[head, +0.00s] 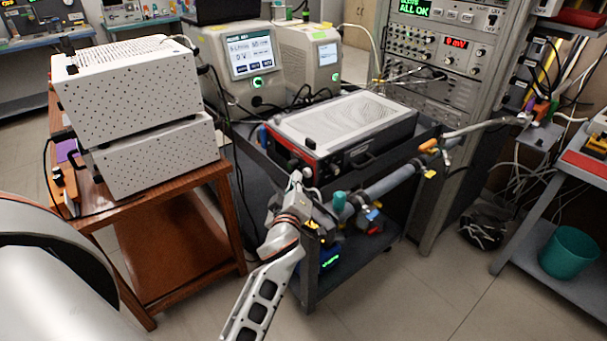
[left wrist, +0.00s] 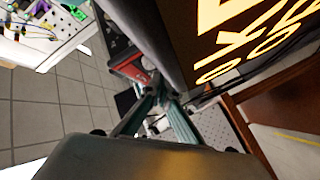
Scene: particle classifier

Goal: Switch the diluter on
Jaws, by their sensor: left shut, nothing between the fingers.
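No label that I can read names the diluter. A flat box (head: 345,125) with a grey vented lid and a red-edged black front lies on the dark cart and may be it. Its front has a black handle and small fittings too small to read. In the head view my left gripper (head: 299,180) is just in front of this box's front left part; I cannot tell whether it touches. In the left wrist view the fingers of my left gripper (left wrist: 160,88) come together, shut and empty, with a red and black device (left wrist: 130,68) beyond them.
Two stacked white perforated boxes (head: 135,90) stand on a wooden table (head: 185,185) at left. Two instruments with lit screens (head: 240,60) stand behind. A pipe (head: 390,182) runs along the cart's front right. A rack (head: 455,55) rises at the right. Clear floor lies at front right.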

